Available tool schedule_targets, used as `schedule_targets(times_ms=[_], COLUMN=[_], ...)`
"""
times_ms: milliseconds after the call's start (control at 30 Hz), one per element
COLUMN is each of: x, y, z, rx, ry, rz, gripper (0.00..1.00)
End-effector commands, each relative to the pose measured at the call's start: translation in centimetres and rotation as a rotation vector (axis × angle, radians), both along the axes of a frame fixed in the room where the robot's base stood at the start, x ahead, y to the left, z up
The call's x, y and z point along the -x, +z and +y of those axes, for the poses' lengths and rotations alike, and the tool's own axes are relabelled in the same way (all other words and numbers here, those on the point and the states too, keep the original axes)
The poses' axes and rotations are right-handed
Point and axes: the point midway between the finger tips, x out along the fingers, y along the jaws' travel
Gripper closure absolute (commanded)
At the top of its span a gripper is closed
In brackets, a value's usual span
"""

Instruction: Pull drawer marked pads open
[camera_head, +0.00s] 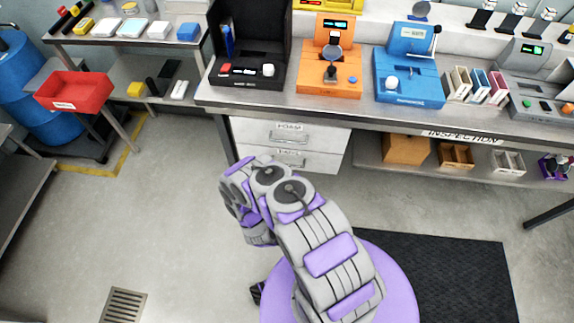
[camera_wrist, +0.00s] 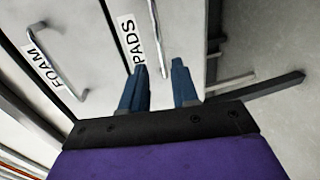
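The drawer marked PADS (camera_wrist: 178,25) is a pale front with a white label (camera_wrist: 129,38) and a silver bar handle (camera_wrist: 157,40) in the wrist view. The FOAM drawer (camera_wrist: 70,20) lies beside it, with its own handle (camera_wrist: 62,62). Both look shut. My gripper (camera_wrist: 159,64) is open, its two blue fingers pointing at the PADS front. One end of the PADS handle shows between the fingers; I cannot tell whether they touch it. In the head view the PADS drawer (camera_head: 315,161) sits below the FOAM drawer (camera_head: 325,136), partly behind my arm; the gripper fingers are hidden there.
The workbench (camera_head: 215,98) above the drawers carries a black case (camera_head: 243,82), an orange device (camera_head: 330,80) and a blue device (camera_head: 408,90). A shelf marked INSPECTION (camera_head: 462,137) is to the right. A dark mat (camera_head: 450,270) lies on otherwise open floor.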

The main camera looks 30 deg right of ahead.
Motion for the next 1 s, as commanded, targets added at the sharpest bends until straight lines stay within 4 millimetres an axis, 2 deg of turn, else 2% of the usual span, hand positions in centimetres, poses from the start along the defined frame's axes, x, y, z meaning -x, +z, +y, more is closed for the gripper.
schedule_targets(times_ms=[33, 300, 500, 700, 1000], x=[-0.7, -5.0, -7.5, -8.5, -8.7], y=[-0.1, -1.3, -1.9, -2.1, -2.1], z=[-0.8, -3.2, -4.8, -5.7, -5.7], rx=[-0.001, 0.006, 0.006, 0.003, 0.005], ry=[-0.009, -0.006, -0.002, -0.001, 0.0], rz=[-0.003, -0.002, -0.002, 0.001, 0.001], gripper=[0.7, 0.7, 0.7, 0.7, 0.7])
